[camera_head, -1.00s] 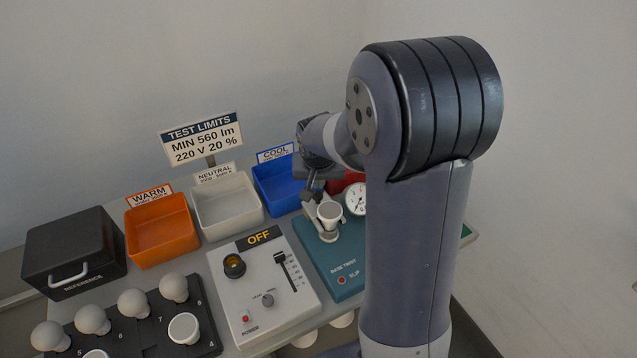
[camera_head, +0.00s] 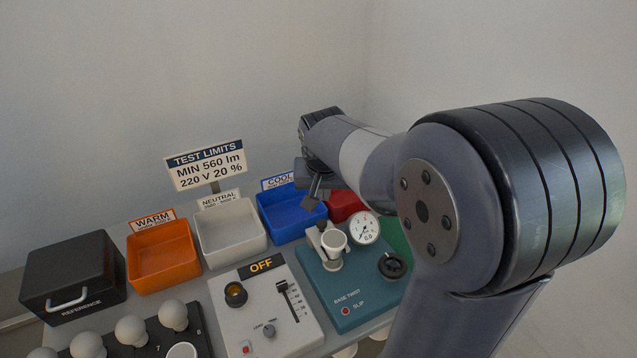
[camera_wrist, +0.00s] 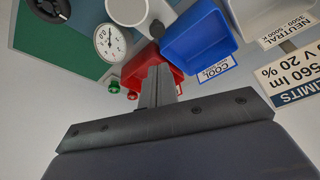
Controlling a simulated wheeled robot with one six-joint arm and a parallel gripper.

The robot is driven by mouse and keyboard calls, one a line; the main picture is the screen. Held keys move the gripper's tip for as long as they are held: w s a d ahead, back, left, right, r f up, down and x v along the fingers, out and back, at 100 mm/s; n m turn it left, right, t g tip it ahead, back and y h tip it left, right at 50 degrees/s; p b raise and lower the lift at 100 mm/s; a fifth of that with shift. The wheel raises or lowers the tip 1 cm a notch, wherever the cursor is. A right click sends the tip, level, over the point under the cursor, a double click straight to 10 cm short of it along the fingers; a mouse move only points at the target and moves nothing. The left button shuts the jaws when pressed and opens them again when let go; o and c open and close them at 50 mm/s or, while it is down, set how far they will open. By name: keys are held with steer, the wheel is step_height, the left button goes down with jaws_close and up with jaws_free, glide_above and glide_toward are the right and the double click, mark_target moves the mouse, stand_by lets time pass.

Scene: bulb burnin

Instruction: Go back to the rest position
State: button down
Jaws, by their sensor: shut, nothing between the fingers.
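The white NEUTRAL bin (camera_head: 232,236), orange WARM bin (camera_head: 163,262) and black REFERENCE box (camera_head: 72,280) stand to the left. The test limits sign (camera_head: 206,165) stands behind the bins. A gauge (camera_head: 364,228) and the OFF power panel (camera_head: 280,338) are in front. Several bulbs sit in a black rack.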

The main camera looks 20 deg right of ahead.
mark_target(323, 220)
steer(key=x, duration=0.9)
steer(key=shift+f+p, duration=0.1)
steer(key=shift+p, duration=0.3)
steer(key=w+f+p, duration=0.1)
steer(key=w+p, duration=0.2)
steer(key=w, duration=0.2)
steer(key=shift+w+a+f, duration=0.25)
steer(key=shift+w+a, duration=0.15)
